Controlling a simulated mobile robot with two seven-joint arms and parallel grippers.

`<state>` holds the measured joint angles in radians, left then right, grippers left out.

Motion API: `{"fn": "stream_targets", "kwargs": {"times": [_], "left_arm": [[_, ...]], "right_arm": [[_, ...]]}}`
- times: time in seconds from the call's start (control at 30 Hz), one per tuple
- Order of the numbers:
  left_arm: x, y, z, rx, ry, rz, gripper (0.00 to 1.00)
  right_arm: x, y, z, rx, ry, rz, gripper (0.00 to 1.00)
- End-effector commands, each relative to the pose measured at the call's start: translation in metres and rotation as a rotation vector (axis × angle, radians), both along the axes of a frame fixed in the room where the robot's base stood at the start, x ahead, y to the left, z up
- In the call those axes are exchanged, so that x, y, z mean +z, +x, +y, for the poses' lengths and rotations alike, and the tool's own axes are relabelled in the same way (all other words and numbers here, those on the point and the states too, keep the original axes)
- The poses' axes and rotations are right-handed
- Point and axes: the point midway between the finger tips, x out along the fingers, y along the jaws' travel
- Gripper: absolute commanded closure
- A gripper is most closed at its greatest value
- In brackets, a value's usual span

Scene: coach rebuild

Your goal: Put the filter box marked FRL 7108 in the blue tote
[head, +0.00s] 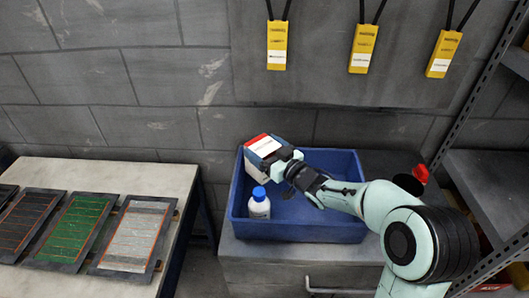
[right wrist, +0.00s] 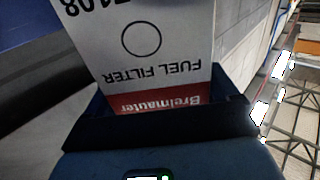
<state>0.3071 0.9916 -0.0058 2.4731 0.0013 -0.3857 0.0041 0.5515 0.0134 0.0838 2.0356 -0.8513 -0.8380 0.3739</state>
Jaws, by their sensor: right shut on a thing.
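The filter box (head: 260,168), white with a red end, is held over the back left corner of the blue tote (head: 300,233). In the right wrist view the box (right wrist: 150,45) shows upside-down print, "FUEL FILTER" and a partly cut-off number ending in 108. My right gripper (head: 284,163) is shut on the box; its dark fingers (right wrist: 165,115) also show in the right wrist view. The box overlaps the tote's back rim in the picture; I cannot tell whether it touches the tote. My left gripper is not in view.
A white bottle with a blue cap (head: 259,207) stands in the tote's left part, in front of the box. The tote's right part looks clear beside my arm. A bench with several framed panels (head: 135,238) is at left, a metal rack (head: 490,165) at right.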

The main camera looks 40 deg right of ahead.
Motion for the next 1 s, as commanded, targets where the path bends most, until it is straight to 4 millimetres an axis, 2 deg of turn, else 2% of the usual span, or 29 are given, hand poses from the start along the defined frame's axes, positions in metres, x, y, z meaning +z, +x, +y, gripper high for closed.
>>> {"fn": "stream_targets", "kwargs": {"times": [0.1,0.37,0.97,1.0], "left_arm": [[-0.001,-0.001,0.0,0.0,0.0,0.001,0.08],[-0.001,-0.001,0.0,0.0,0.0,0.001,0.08],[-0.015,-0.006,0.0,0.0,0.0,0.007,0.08],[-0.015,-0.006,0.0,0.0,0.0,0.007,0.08]], "right_arm": [[-0.007,0.0,0.0,0.0,-0.001,-0.006,0.61],[-0.007,0.0,0.0,0.0,-0.001,-0.007,0.61],[-0.019,0.0,0.0,-0.001,-0.002,-0.006,0.61],[-0.02,0.0,0.0,-0.001,-0.001,-0.002,0.03]]}}
